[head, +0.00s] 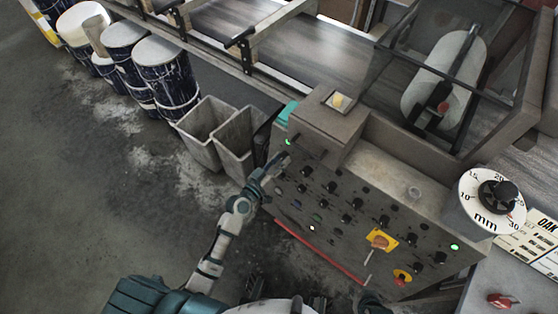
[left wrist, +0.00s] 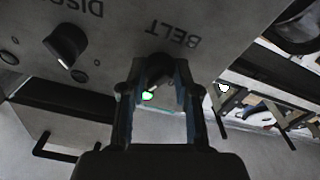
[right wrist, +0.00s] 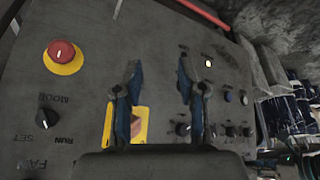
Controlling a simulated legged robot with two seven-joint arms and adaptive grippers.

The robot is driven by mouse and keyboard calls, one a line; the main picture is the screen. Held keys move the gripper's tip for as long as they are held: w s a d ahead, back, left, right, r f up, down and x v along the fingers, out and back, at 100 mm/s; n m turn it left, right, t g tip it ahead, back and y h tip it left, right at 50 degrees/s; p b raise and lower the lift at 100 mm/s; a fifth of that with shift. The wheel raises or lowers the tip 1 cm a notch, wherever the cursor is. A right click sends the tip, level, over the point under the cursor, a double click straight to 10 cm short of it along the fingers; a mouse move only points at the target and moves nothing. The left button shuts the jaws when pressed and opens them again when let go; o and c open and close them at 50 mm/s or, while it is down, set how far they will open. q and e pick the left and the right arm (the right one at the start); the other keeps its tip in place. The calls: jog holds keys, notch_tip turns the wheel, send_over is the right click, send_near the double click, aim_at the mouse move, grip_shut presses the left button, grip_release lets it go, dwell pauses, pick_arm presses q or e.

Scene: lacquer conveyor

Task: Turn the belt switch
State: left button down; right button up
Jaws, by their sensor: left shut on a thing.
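The belt switch (left wrist: 158,70) is a dark knob below the upside-down word BELT on the grey panel. My left gripper (left wrist: 160,84) is shut on it, one finger on each side, and the fingers partly hide it. A lit green lamp (left wrist: 148,96) shows between the fingers. In the head view my left gripper (head: 280,163) is at the upper left of the control panel (head: 335,225), where it covers the switch. My right gripper (right wrist: 160,92) is open and empty in front of the panel, with a yellow plate (right wrist: 139,124) behind its left finger.
Another dark knob (left wrist: 66,45) sits beside the belt switch. A red button (right wrist: 62,52) on a yellow ring and a mode knob (right wrist: 46,118) are on the panel. Grey bins (head: 206,120) and drums (head: 163,72) stand left of the panel. A dial (head: 491,200) is at the right.

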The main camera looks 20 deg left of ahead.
pick_arm(q)
jog(key=shift+r+n+p, duration=0.4)
jog(key=shift+n+p, duration=0.15)
jog(key=shift+n, duration=0.45)
pick_arm(e)
jog(key=s+d+g, duration=0.2)
jog(key=s, duration=0.2)
pick_arm(q)
jog(key=n+p, duration=0.1)
jog(key=n, duration=0.1)
jog(key=n+y+p, duration=0.1)
jog(key=n+p, duration=0.1)
jog(key=n, duration=0.1)
jog(key=shift+r+y, duration=0.1)
jog(key=shift+y, duration=0.2)
jog(key=n+y+p, duration=0.1)
jog(key=n+p, duration=0.2)
jog(key=n, duration=0.1)
jog(key=shift+d, duration=0.1)
jog(key=shift+f+n+p, duration=0.2)
jog(key=shift+n+p, duration=0.1)
jog(key=shift+n, duration=0.2)
pick_arm(e)
notch_tip(320, 180, down, 18)
jog(key=s+g, duration=0.1)
jog(key=s, duration=0.1)
jog(key=shift+a+f+h, duration=0.25)
jog(key=shift+h, duration=0.05)
